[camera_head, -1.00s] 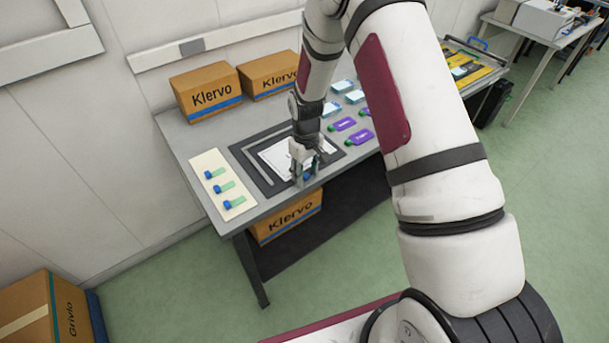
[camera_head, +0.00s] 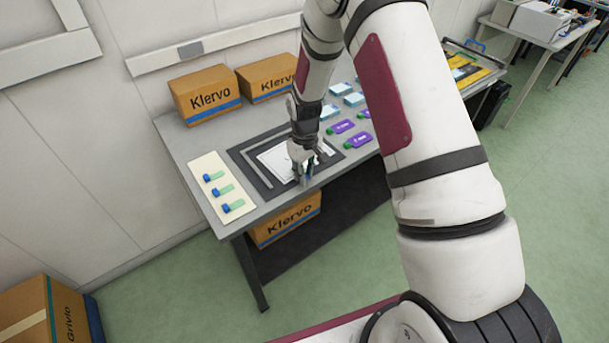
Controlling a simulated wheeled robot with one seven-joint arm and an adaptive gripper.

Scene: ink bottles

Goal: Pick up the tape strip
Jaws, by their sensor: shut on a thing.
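My gripper (camera_head: 304,180) is over the front edge of the dark mat (camera_head: 258,184) on the grey table, pointing down. It is shut on a small blue-green thing (camera_head: 309,174), mostly hidden by the fingers. I cannot tell for sure whether this is the tape strip, or whether it touches the table. A white sheet (camera_head: 272,157) lies on the mat, partly covered by my gripper.
A cream board (camera_head: 207,166) on the left holds three blue-and-green pieces (camera_head: 223,190). Purple bottles (camera_head: 342,127) and pale blue packs (camera_head: 353,100) lie to the right. Klervo boxes (camera_head: 205,92) stand at the back. A grey strip (camera_head: 256,169) lies on the mat.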

